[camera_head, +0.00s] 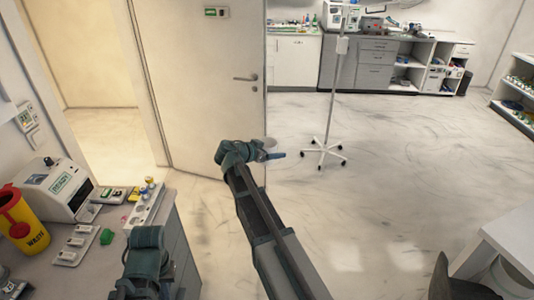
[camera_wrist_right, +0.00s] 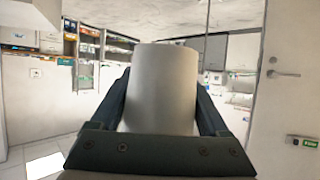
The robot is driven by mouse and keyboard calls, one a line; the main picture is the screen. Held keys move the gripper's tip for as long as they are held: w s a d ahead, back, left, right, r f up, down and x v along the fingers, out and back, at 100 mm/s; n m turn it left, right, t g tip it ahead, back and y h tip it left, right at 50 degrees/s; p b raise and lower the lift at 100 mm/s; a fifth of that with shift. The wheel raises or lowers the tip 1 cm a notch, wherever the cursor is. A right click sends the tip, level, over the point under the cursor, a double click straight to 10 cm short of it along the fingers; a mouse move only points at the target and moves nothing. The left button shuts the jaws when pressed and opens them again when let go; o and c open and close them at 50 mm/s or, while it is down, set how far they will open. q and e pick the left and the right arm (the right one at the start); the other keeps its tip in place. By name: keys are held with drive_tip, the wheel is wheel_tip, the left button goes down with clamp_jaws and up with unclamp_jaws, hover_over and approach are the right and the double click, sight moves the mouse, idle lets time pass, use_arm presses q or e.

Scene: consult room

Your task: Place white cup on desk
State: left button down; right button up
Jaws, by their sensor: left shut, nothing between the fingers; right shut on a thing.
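The white cup (camera_wrist_right: 165,88) fills the middle of the right wrist view, a plain pale cylinder between the dark fingers. My right gripper (camera_head: 274,156) is shut on it and holds it in the air over the floor, in front of the door. In the head view only a pale bit of the cup (camera_head: 269,142) shows behind the gripper. A grey desk (camera_head: 95,262) stands at lower left, with a cluttered top. My left gripper (camera_head: 130,290) is low in the head view beside this desk, shut and empty; its fingers are hardly visible.
On the desk are a yellow-and-red waste bin (camera_head: 22,222), a white device (camera_head: 58,190) and several small items. A wheeled pole stand (camera_head: 324,152) stands on open floor. A white table (camera_head: 510,235) and a dark chair (camera_head: 458,285) are at lower right. Cabinets line the back.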

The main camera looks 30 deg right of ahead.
wheel_tip(320, 180, up, 2)
drive_tip(key=shift+r+p, duration=0.25)
drive_tip(key=shift+p, duration=0.65)
drive_tip(key=shift+r, duration=0.2)
drive_tip(key=shift+d, duration=0.1)
drive_tip(key=shift+f, duration=0.15)
drive_tip(key=shift+w, duration=0.1)
